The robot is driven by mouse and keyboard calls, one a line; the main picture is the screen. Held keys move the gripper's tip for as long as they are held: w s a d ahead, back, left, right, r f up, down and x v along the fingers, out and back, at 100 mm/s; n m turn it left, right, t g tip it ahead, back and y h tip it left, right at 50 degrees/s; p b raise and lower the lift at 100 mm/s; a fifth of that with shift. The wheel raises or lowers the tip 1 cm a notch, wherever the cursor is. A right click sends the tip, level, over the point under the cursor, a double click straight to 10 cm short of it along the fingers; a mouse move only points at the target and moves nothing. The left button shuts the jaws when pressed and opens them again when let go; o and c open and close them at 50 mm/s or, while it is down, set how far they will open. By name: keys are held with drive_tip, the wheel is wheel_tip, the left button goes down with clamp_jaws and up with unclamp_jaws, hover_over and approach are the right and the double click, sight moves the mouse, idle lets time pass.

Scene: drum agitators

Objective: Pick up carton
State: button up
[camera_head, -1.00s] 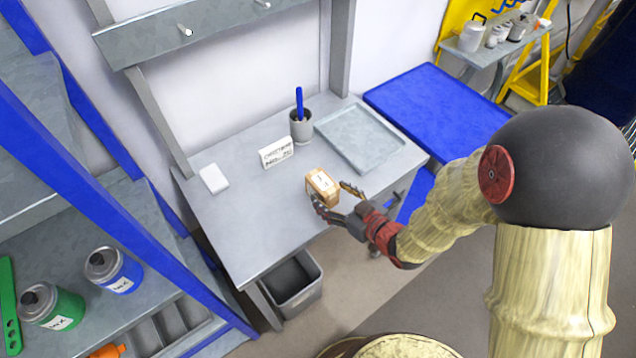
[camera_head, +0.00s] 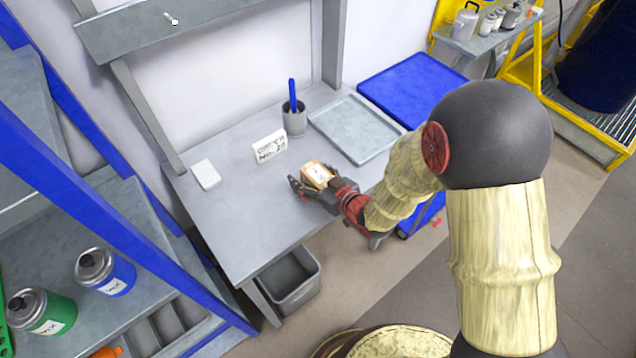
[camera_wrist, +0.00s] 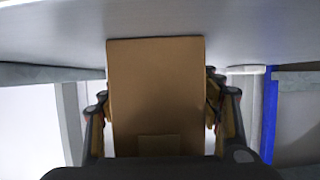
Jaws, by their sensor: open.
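The carton (camera_head: 316,174) is a small brown box with a white label, standing on the grey table (camera_head: 222,222) near its front edge. My gripper (camera_head: 312,186) is open and reaches in from the front right, with a finger on the carton's left side and the other mostly hidden behind the carton. In the wrist view the carton (camera_wrist: 156,95) fills the middle between the two open fingers (camera_wrist: 162,112). Narrow gaps seem to show near the fingers; whether either finger touches the carton I cannot tell.
Behind the carton stand a white sign (camera_head: 269,147), a grey cup with a blue pen (camera_head: 294,120) and a shallow grey tray (camera_head: 357,130). A white block (camera_head: 205,174) lies at the left. A grey bin (camera_head: 284,282) stands under the table. The table's front left is clear.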

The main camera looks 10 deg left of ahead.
drive_tip(key=shift+c, duration=0.8)
drive_tip(key=c, duration=1.1)
drive_tip(key=shift+r, duration=0.1)
drive_tip(key=shift+c, duration=0.7)
